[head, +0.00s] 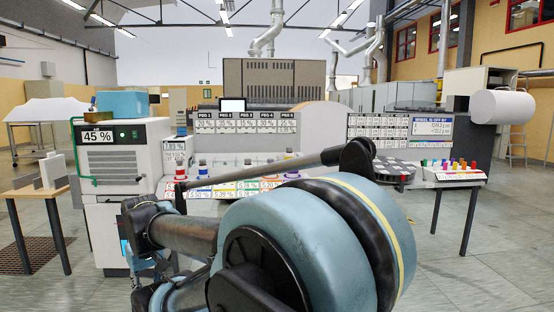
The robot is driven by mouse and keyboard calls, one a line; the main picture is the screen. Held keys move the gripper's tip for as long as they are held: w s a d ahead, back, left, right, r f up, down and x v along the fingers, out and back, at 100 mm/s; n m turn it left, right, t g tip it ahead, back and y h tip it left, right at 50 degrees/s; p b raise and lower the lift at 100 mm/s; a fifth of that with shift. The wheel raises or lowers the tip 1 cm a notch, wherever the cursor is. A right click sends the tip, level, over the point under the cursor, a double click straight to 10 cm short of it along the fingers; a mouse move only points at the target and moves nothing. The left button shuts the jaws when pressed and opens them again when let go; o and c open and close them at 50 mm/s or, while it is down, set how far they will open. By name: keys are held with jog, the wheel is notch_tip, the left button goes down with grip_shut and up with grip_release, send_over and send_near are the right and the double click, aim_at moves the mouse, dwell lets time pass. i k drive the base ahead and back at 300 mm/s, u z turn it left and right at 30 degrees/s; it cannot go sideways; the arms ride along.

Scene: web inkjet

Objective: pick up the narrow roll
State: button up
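A narrow white piece (53,169) stands upright on a small wooden side table (24,187) at the far left in the head view. It may be the narrow roll, but its round face cannot be made out clearly. A wide white roll (503,106) is held horizontally at the right, well above the floor. My own teal and black arm fills the lower middle of the view and is folded close to the camera. My gripper fingers cannot be made out, so I cannot see what they hold.
A white cabinet (117,160) marked 45 % stands right of the side table, with a blue box (122,104) on top. A long press console (240,124) runs behind my arm. Colored bottles stand on a right-hand table (450,180). Floor (500,265) is open at the right.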

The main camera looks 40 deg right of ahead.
aim_at(289, 154)
jog(key=z, duration=0.05)
jog(key=i, duration=1.3)
jog(key=z, duration=0.65)
jog(key=i, duration=1.05)
jog(key=z, duration=1.15)
jog(key=i, duration=0.8)
jog(key=z, duration=0.5)
